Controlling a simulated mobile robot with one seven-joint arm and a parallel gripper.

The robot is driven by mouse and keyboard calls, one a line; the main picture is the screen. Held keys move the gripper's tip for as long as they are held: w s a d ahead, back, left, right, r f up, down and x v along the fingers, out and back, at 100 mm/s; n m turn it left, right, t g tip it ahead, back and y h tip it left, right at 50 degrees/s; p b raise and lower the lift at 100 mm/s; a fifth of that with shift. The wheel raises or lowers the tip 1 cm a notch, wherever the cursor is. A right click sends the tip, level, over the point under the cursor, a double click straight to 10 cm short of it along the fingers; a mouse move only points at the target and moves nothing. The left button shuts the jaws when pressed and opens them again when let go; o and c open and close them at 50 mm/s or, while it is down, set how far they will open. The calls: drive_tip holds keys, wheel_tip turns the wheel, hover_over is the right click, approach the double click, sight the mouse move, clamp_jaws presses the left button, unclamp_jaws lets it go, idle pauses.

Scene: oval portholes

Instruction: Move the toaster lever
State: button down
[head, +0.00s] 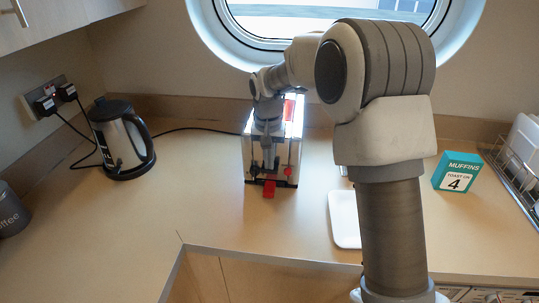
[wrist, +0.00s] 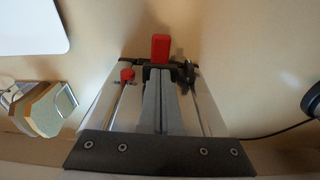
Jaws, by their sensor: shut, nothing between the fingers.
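The toaster (head: 295,150) stands on the counter below the round window, its top brightly lit. Its red lever (head: 268,188) sticks out low at the front; in the wrist view the lever (wrist: 161,48) shows just beyond my fingertips. A small round red knob (head: 289,171) is to the right of the lever; it also shows in the wrist view (wrist: 127,75). My gripper (head: 267,165) points down over the toaster's front end, close to the lever. Its fingers (wrist: 158,75) are together and empty. I cannot tell whether they touch the lever.
A teal muffins box (head: 457,172) reads "toast on 4". A white plate (head: 345,220) lies right of the toaster, partly behind my arm. A kettle (head: 122,140) stands left, its cord running behind. A dish rack (head: 515,165) is far right. The counter before the toaster is clear.

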drive_tip(key=s, duration=0.2)
drive_tip(key=s+r, duration=0.1)
drive_tip(key=shift+a, duration=0.3)
wheel_tip(320, 180, up, 17)
drive_tip(key=s+p, duration=0.1)
drive_tip(key=shift+s+a+r, duration=0.15)
drive_tip(key=shift+s+r, duration=0.05)
drive_tip(key=shift+s, duration=0.1)
idle(0.4)
